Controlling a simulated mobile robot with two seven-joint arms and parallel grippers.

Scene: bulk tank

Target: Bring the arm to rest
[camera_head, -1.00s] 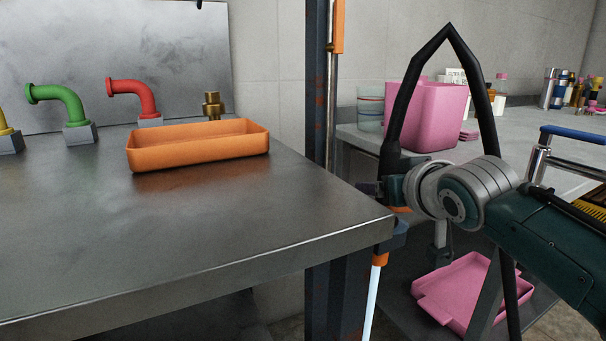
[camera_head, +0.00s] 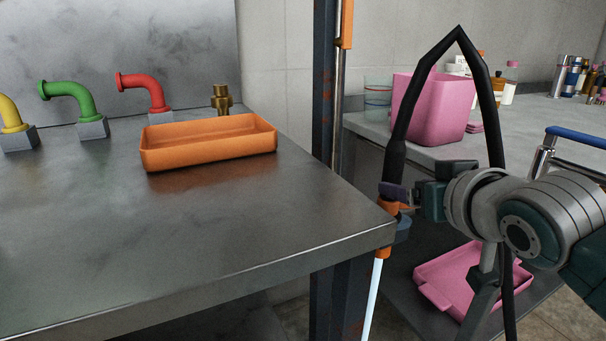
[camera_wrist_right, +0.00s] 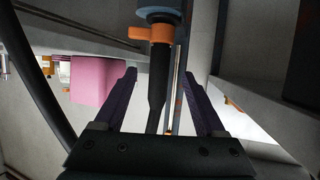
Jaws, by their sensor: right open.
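My right arm comes in from the right in the head view, and its gripper (camera_head: 395,195) is beside the front right corner of the steel table. In the right wrist view the two dark purple fingers (camera_wrist_right: 160,78) stand apart. A black rod with an orange collar (camera_wrist_right: 152,33) shows between them; I cannot tell whether they touch it. In the head view an orange and blue fitting (camera_head: 402,230) with a pale rod (camera_head: 371,300) hangs at that corner, partly hidden by the gripper. My left gripper is not in view.
The steel table (camera_head: 250,210) holds an orange tray (camera_head: 210,155), a brass fitting (camera_head: 222,100), and yellow, green and red pipe bends (camera_head: 150,85). A dark post (camera_head: 324,90) stands behind its corner. A pink bin (camera_head: 432,105) and bottles stand on the right counter; a pink tray (camera_head: 470,280) lies below.

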